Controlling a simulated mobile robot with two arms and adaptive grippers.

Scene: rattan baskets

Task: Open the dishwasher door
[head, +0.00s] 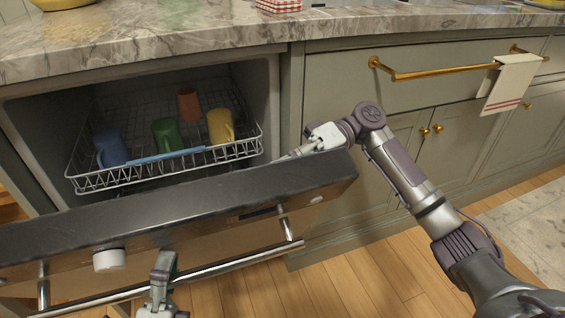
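The dishwasher door (190,203) is partly open and tilted out toward me, its dark top edge across the left of the head view. A metal bar handle (225,266) runs along its front. My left gripper (164,264) is at the handle, overlapping the bar near its middle; whether its fingers close on it is unclear. My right gripper (295,153) reaches in from the right to the inner side of the door's right end. Its fingertips are partly hidden by the door, so its opening cannot be judged.
Inside, a wire rack (190,162) holds a blue cup (111,148), a green cup (166,134), a yellow mug (220,126) and a reddish cup (188,104). A marble counter (150,35) overhangs above. A drawer with a brass bar (430,72) and towel (510,82) stands right. Wooden floor (345,285) is clear.

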